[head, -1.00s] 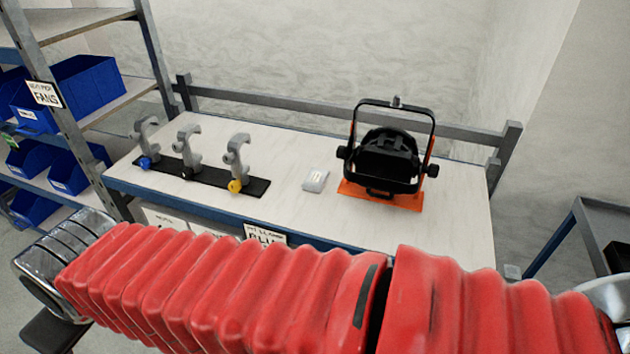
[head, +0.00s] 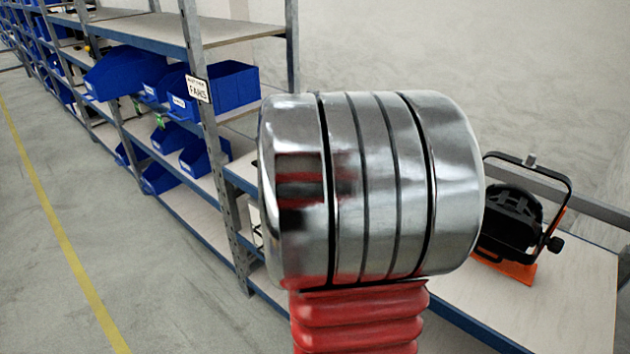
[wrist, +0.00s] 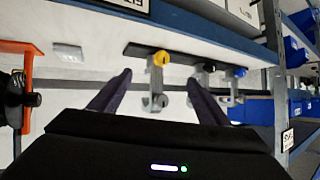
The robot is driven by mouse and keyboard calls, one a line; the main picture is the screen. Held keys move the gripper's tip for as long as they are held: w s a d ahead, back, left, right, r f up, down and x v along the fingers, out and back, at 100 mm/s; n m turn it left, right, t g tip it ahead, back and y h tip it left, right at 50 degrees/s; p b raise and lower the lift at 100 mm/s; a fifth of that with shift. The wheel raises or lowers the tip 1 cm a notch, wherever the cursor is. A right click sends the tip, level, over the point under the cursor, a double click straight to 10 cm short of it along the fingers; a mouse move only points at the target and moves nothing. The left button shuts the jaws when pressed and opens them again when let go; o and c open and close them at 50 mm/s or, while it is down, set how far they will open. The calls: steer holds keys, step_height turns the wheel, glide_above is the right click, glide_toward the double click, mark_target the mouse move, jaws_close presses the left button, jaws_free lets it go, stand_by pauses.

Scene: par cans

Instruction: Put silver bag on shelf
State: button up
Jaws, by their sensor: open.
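The silver bag (wrist: 68,52) shows in the wrist view as a small pale silvery packet lying flat on the white tabletop, left of the clamps. In the head view now my arm hides it. My gripper (wrist: 160,78) is open with nothing between its two dark fingers. Its fingers point toward the clamps, and the bag is apart from them, to the left in the wrist view. The metal shelf rack (head: 190,50), with several levels, stands left of the table in the head view. It shows at the right of the wrist view (wrist: 272,60).
A black par can (head: 512,222) with an orange plate stands on the table (head: 575,300). Clamps with yellow, black and blue knobs (wrist: 160,58) stand on a dark strip. Blue bins (head: 125,75) fill parts of the rack. The floor at left is clear.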

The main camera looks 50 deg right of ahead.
steer(key=s+d+f+m+g+h, duration=0.1)
steer(key=s+d+g, duration=0.1)
steer(key=s, duration=0.3)
steer(key=s+d+f+m+g, duration=0.1)
steer(key=s+d+g, duration=0.1)
steer(key=s, duration=0.3)
steer(key=s+d+f+m+g+h, duration=0.1)
steer(key=s+d+g, duration=0.1)
steer(key=s, duration=0.3)
steer(key=shift+s+d+f+m+h, duration=0.1)
steer(key=shift+s+d+m+h, duration=0.1)
steer(key=shift+d, duration=0.2)
steer(key=shift+s+d+f+m+h, duration=0.1)
steer(key=shift+d+m, duration=0.1)
steer(key=shift+d, duration=0.15)
steer(key=shift+x, duration=4.3)
steer(key=shift+w, duration=0.1)
steer(key=shift+x, duration=2.55)
steer(key=shift+f, duration=0.1)
steer(key=c, duration=1.3)
